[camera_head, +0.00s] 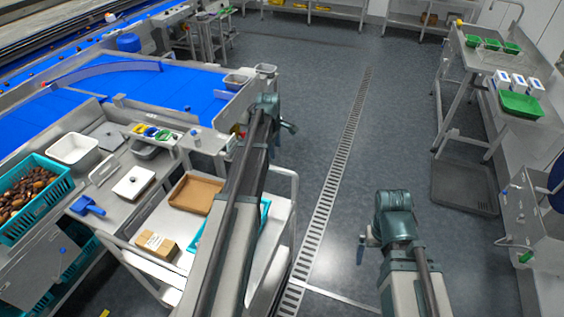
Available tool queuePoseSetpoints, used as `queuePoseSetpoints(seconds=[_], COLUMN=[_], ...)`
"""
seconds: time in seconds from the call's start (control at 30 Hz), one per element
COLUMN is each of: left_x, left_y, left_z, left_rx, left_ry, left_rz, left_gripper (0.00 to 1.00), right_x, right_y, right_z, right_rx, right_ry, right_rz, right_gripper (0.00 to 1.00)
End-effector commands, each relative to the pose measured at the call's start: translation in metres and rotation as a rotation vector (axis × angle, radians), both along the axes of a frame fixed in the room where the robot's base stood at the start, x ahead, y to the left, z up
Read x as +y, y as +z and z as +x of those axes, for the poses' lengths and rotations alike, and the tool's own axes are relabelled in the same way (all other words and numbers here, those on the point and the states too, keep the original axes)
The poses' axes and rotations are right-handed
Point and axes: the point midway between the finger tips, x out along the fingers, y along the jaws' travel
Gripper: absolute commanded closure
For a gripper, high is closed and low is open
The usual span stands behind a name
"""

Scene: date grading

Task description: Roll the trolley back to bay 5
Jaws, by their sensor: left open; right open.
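The trolley (281,211) is white, with a pale tubular handle frame at its right end. It stands beside the steel grading bench, left of the floor drain. On it are a brown cardboard tray (196,194), a small carton (156,245) and a teal crate (265,208), partly hidden behind my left arm. My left gripper (289,127) is open, above and beyond the trolley, apart from its handle. My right gripper (363,243) is open and empty over the floor, right of the trolley and the drain. No bay number is readable.
A blue conveyor (160,88) runs at the upper left. A teal crate of dates (62,200) stands at the left. A steel bench (482,62) with green trays lines the right, with a dark mat (464,188) below. The middle aisle floor is clear along the drain (330,185).

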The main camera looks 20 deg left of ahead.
Motion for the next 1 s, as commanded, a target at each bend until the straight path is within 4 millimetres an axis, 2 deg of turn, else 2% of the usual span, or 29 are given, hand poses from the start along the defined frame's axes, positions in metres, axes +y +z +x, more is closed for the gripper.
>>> queuePoseSetpoints(seconds=[0.47,0.67,1.0], left_x=[0.001,0.001,0.001], left_y=[-0.007,-0.025,-0.072], left_z=[0.001,0.005,0.014], left_rx=[0.0,0.0,0.0], left_ry=[0.002,0.002,0.002], left_rz=[0.0,0.0,0.0], left_gripper=[0.41,0.41,0.41], right_x=[0.0,0.0,0.0], right_y=[-0.007,-0.025,-0.072], right_z=[0.0,0.0,0.0], right_rx=[0.0,0.0,0.0], right_ry=[0.001,0.004,0.013], right_rz=[0.0,-0.001,-0.003], right_gripper=[0.0,0.0,0.0])
